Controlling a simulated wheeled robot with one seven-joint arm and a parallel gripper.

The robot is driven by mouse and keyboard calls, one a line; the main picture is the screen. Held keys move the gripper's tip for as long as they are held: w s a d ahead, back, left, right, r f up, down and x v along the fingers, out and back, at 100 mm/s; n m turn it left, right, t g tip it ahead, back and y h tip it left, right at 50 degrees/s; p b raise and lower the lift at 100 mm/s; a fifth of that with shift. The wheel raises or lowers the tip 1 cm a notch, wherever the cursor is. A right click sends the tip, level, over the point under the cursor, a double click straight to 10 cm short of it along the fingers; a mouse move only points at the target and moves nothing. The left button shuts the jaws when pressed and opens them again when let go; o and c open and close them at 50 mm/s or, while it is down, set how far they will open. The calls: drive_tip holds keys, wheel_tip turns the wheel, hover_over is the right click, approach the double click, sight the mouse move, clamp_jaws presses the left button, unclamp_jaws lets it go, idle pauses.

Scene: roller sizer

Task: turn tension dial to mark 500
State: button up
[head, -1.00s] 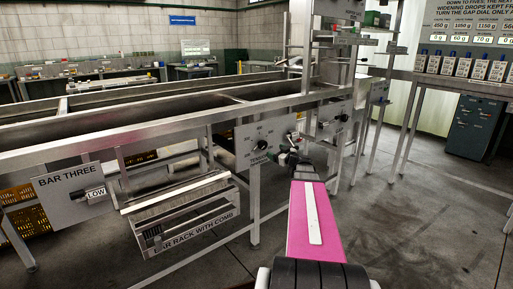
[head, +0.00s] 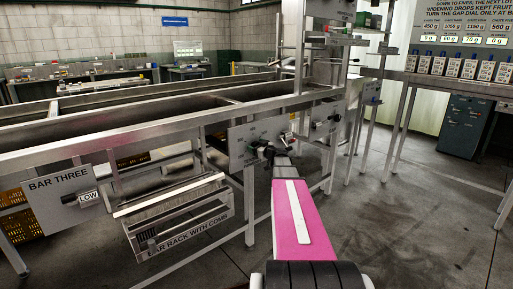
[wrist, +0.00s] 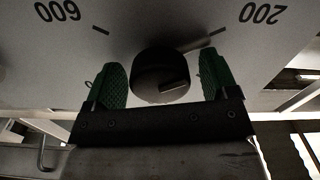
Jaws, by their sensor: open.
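The tension dial is a dark round knob (wrist: 158,72) on a grey metal plate, seen in the wrist view. The plate's marks 600 and 200 appear upside down there, left and right of the knob; mark 500 is not visible. My gripper (wrist: 158,84) is open, with one green-padded finger on each side of the knob and a gap beside it. A pale mark shows on the knob, but its reading is unclear. In the head view the dial plate (head: 240,146) is on the machine's side, and my gripper (head: 269,153) is at it, hiding part of the plate.
A second plate with a knob (head: 326,122) sits just right of the dial plate. The floor to the right is open.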

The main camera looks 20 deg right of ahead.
drive_tip(key=c, duration=0.9)
drive_tip(key=shift+c, duration=0.2)
